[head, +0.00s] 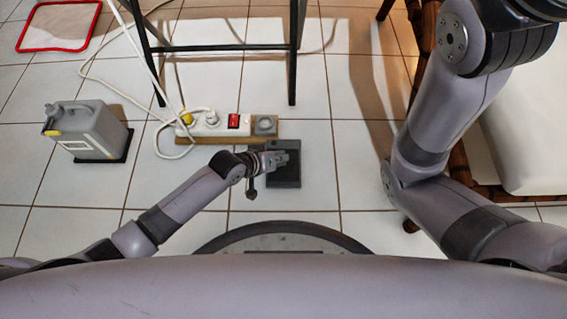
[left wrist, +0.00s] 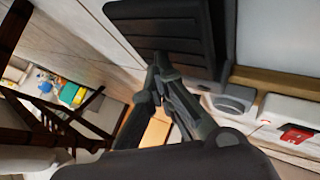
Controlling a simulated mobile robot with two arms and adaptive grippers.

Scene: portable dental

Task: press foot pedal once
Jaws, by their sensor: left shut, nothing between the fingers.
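The foot pedal (head: 288,172) is a dark, flat box on the tiled floor, just in front of the power strip. In the left wrist view its ribbed dark plate (left wrist: 165,28) fills the top middle. My left gripper (head: 282,158) is shut and empty, with its fingertips over the pedal's upper left part. In the left wrist view the closed fingertips (left wrist: 160,62) overlap the pedal's edge. I cannot tell whether they touch it. My right arm shows at the right, but its gripper is out of view.
A power strip (head: 212,128) with plugs and a red switch lies on a wooden board behind the pedal. White cables run left. A grey canister (head: 92,125) stands at left. A dark metal stand (head: 220,47) is behind, and a bamboo chair (head: 487,175) is at right.

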